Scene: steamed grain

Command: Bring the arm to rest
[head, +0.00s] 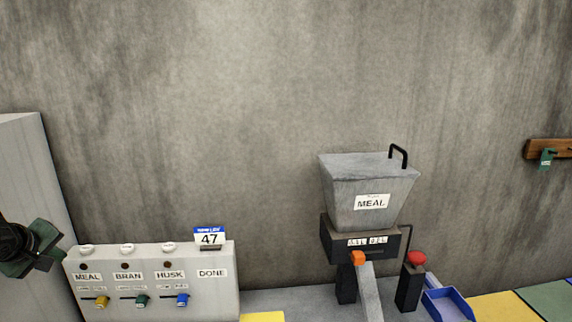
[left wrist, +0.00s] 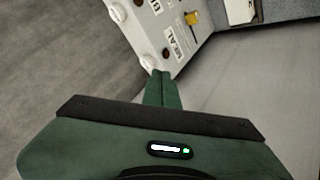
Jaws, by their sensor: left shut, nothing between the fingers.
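My left gripper (head: 50,261) is at the left edge of the head view, just left of the white panel. In the left wrist view its green fingers (left wrist: 162,88) are together with nothing between them, and the panel lies beyond their tips. The panel (head: 218,295) has sections labelled MEAL, BRAN, HUSK and DONE. A yellow lever (head: 102,302), a green lever (head: 141,301) and a blue lever (head: 182,300) show on it. My right gripper is not in view.
A grey hopper (head: 340,190) labelled MEAL stands on a dark base with an orange tab (head: 358,258). Right of it are a red button (head: 416,258) and a blue tray (head: 463,298). A wooden rail (head: 545,143) is on the wall. A grey block (head: 25,165) stands at far left.

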